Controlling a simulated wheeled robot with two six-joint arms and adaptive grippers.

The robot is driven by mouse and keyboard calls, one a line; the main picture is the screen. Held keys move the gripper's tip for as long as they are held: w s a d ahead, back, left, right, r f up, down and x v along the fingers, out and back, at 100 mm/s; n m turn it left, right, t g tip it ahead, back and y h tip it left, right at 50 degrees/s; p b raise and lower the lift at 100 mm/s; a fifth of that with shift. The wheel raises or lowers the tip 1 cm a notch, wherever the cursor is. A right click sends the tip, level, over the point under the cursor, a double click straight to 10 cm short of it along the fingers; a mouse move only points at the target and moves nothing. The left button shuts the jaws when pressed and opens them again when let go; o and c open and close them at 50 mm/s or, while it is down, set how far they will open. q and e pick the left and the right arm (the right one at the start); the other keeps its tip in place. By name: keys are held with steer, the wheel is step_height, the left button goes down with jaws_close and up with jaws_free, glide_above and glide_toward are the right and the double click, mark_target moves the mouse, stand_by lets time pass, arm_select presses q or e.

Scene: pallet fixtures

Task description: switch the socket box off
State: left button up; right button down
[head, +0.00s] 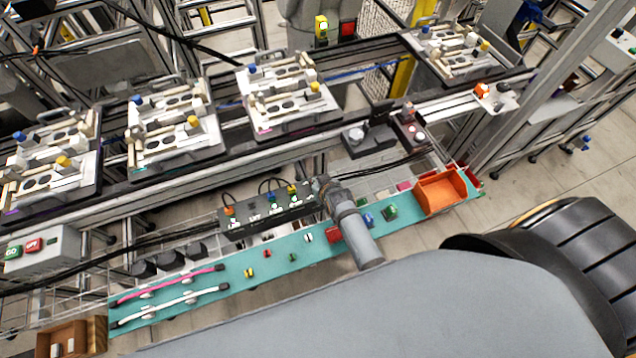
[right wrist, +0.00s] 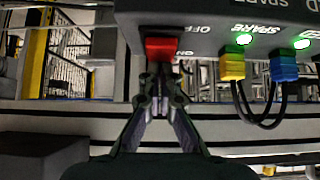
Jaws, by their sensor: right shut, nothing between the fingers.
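In the right wrist view the socket box (right wrist: 205,20) fills the top, with upside-down labels and lit green lamps. Its red switch (right wrist: 161,47) sits by the OFF and ON lettering. My right gripper (right wrist: 160,92) is shut and empty, its tips just below the red switch; whether they touch it I cannot tell. In the head view my right gripper (head: 321,184) is at the box's right end and hides the switch. My left gripper is not in view.
A yellow plug (right wrist: 232,67) and a blue plug (right wrist: 284,68) with cables are beside the switch. The teal shelf (head: 220,302) holds small coloured parts, pink and white cables and an orange bin (head: 440,193). Pallet fixtures (head: 172,130) stand on the rail behind.

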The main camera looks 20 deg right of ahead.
steer(key=shift+w+r+p, duration=0.1)
steer(key=shift+p, duration=0.3)
steer(key=shift+f+g, duration=0.25)
steer(key=shift+g, duration=0.05)
steer(key=shift+w+r, duration=0.1)
steer(key=shift+w, duration=0.7)
steer(key=shift+r, duration=0.1)
